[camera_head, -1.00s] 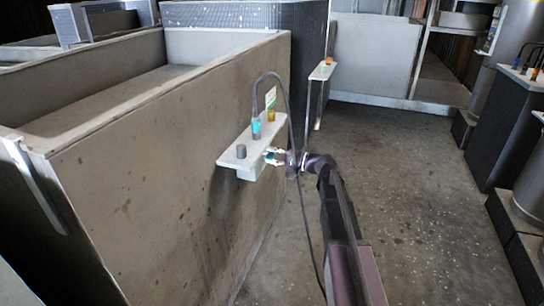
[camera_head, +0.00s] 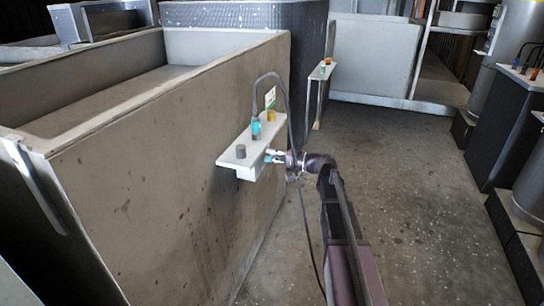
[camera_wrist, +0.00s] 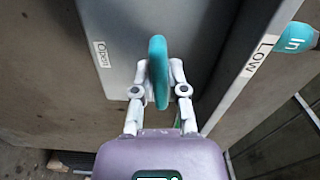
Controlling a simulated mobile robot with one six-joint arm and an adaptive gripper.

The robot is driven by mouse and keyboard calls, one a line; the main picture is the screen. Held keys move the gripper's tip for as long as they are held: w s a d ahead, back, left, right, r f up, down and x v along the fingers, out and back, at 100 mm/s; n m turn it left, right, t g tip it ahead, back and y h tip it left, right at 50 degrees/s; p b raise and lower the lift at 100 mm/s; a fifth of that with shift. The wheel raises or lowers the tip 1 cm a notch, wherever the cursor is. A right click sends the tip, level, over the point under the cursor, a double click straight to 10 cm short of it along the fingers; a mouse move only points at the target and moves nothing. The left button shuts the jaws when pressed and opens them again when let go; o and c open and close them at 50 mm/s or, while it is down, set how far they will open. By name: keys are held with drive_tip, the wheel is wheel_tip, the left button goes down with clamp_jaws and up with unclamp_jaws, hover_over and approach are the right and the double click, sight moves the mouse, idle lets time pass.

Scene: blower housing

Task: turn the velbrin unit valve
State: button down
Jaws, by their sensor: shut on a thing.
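The valve handle (camera_wrist: 158,72) is a teal lever on the front of a light grey unit (camera_head: 248,172). It stands nearly vertical in the wrist view, between the two pale fingers of my gripper (camera_wrist: 159,85). My gripper is shut on it. In the head view my gripper (camera_head: 276,157) is at the front of the unit, and the fingers mostly hide the handle.
The unit carries a grey knob (camera_head: 241,151), a teal connector (camera_head: 256,129) with a black cable (camera_head: 286,90), and a yellow fitting (camera_head: 271,116). It is fixed to a concrete wall (camera_head: 160,150). A similar unit (camera_head: 322,71) is farther back. Open floor (camera_head: 410,200) is to the right.

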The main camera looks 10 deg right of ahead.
drive_tip(key=n, duration=0.7)
drive_tip(key=shift+n, duration=0.4)
drive_tip(key=n, duration=0.7)
drive_tip(key=shift+a, duration=0.1)
drive_tip(key=c, duration=0.7)
unclamp_jaws()
drive_tip(key=shift+o, duration=0.2)
drive_tip(key=v, duration=1.2)
